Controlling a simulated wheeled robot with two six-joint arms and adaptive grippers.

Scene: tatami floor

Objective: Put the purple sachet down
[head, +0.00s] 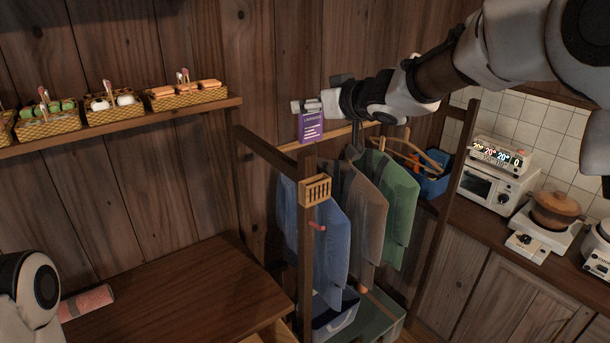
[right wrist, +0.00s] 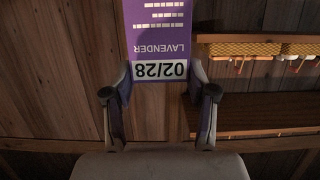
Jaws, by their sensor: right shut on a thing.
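The purple sachet (head: 311,125) has white print and hangs below my right gripper (head: 310,105) in the head view, above the clothes rack. In the right wrist view the sachet (right wrist: 158,40) reads "LAVENDER" and "02/28", and its near edge is between the fingertips of my right gripper (right wrist: 160,82). The right gripper is shut on it and holds it up in the air, in front of the wooden wall. My left arm shows at the lower left edge of the head view, but its gripper is not visible.
A clothes rack (head: 306,250) holds blue, brown and green garments, with a small wooden basket (head: 315,190) on its post. A shelf (head: 120,124) at left bears several wicker baskets. The brown tabletop (head: 170,300) is mostly clear, with a pink roll (head: 86,303) at its left.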

